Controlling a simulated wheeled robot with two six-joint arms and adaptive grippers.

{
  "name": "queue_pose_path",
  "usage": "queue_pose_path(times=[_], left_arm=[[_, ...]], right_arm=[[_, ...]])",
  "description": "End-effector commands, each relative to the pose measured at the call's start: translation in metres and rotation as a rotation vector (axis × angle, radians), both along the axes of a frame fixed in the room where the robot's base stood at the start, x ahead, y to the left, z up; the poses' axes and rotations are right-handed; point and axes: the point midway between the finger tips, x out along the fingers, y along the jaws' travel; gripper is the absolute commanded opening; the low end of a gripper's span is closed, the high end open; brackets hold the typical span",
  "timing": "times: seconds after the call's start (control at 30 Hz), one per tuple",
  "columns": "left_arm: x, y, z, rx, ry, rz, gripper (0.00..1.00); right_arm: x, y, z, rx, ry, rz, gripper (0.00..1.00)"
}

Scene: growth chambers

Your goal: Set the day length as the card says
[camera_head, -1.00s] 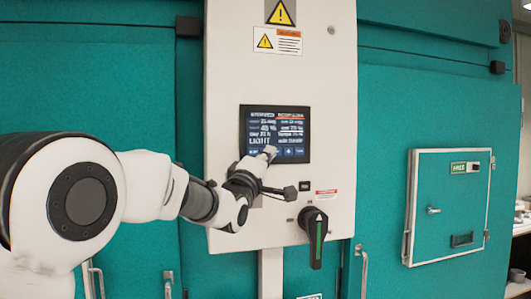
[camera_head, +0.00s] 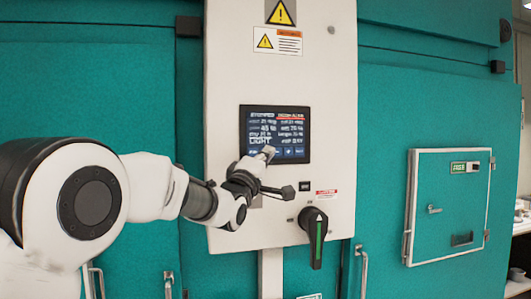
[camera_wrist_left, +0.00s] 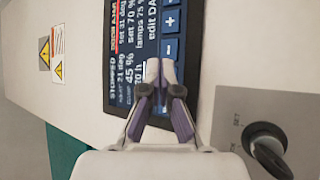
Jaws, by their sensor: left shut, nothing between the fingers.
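The control screen (camera_head: 276,133) is a dark panel on the white cabinet front, with lit text and a row of blue buttons along its bottom. In the left wrist view the screen (camera_wrist_left: 122,55) appears turned sideways. It reads "STOPPED", "lamps 75 %" and "edit DA…", beside plus (camera_wrist_left: 170,22) and minus (camera_wrist_left: 171,48) buttons. My left gripper (camera_head: 267,153) is shut and empty, its tips over the screen's bottom edge. In the left wrist view its fingertips (camera_wrist_left: 163,70) cover part of the button row; I cannot tell whether they touch. I see no card clearly. My right gripper is out of view.
A black rotary handle (camera_head: 315,238) with a green stripe sticks out below the screen. Warning labels (camera_head: 278,41) are above. A small teal hatch (camera_head: 450,205) is at the right.

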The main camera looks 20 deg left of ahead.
Motion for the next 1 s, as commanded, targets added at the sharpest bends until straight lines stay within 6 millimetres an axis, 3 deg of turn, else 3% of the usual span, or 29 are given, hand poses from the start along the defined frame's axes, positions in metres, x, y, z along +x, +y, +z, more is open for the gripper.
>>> queue_pose_path(times=[1.0], left_arm=[[-0.017, -0.011, -0.001, 0.001, -0.002, 0.000, 0.00]], right_arm=[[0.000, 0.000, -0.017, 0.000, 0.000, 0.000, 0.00]])
